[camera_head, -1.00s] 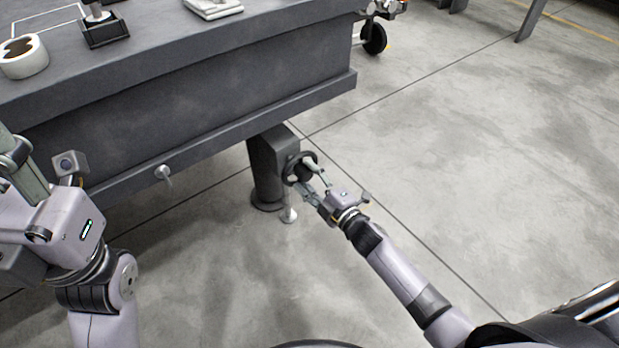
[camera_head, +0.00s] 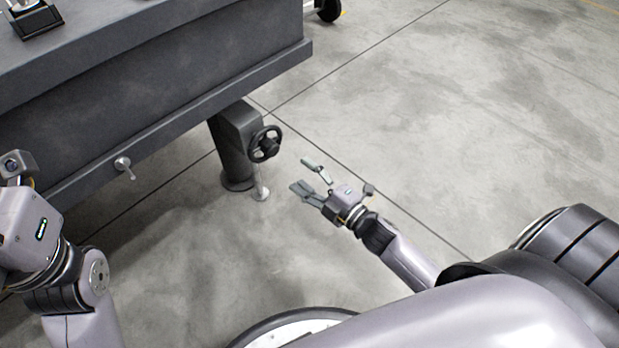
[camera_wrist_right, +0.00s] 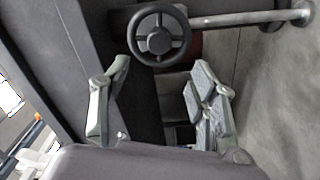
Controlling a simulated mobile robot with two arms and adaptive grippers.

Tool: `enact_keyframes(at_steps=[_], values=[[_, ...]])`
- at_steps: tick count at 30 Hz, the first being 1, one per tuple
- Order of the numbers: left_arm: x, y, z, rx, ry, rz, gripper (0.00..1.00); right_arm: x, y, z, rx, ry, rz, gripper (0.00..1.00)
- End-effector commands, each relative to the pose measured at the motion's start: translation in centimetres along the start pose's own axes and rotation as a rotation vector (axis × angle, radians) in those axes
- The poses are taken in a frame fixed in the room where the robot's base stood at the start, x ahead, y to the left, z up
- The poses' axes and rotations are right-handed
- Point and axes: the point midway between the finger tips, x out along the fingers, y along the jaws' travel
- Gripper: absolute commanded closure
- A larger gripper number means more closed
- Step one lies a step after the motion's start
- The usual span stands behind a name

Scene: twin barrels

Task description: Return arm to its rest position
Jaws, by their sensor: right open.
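My right gripper (camera_head: 308,178) is open and empty, a short way to the right of and below the black handwheel (camera_head: 265,143) in the head view. Clear floor shows between its fingers and the wheel. In the right wrist view the open fingers (camera_wrist_right: 160,98) stand apart, with the handwheel (camera_wrist_right: 158,34) beyond them. My left arm (camera_head: 45,240) comes in at the left edge. Its fingers are outside the head view.
The dark workbench (camera_head: 150,100) fills the upper left, with a leg (camera_head: 232,155) that carries the handwheel. A small silver knob (camera_head: 124,165) sticks out of the bench's lower edge. The concrete floor (camera_head: 450,130) on the right is clear.

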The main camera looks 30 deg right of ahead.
Motion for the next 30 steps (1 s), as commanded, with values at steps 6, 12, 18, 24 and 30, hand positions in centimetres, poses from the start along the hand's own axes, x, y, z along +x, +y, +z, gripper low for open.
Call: enact_keyframes(at_steps=[6, 12, 18, 24, 30], values=[[0.0, 0.0, 0.0, 0.000, 0.001, 0.000, 0.60, -1.1, 0.1, 0.0, -0.001, -0.001, 0.001, 0.45], [0.0, 0.0, 0.0, 0.000, 0.001, 0.001, 0.60, -1.1, 0.1, 0.0, -0.001, 0.000, 0.001, 0.45], [0.0, 0.0, 0.0, 0.000, 0.001, 0.001, 0.60, -1.1, 0.0, 0.0, 0.000, 0.000, 0.000, 0.45], [0.0, 0.0, 0.1, -0.001, -0.009, -0.003, 0.60, -0.8, 1.5, -1.7, 0.037, 0.034, 0.034, 0.45], [-0.4, -0.2, 0.3, -0.007, -0.053, -0.019, 0.60, -0.4, 9.9, -10.4, 0.256, 0.238, 0.218, 0.45]])
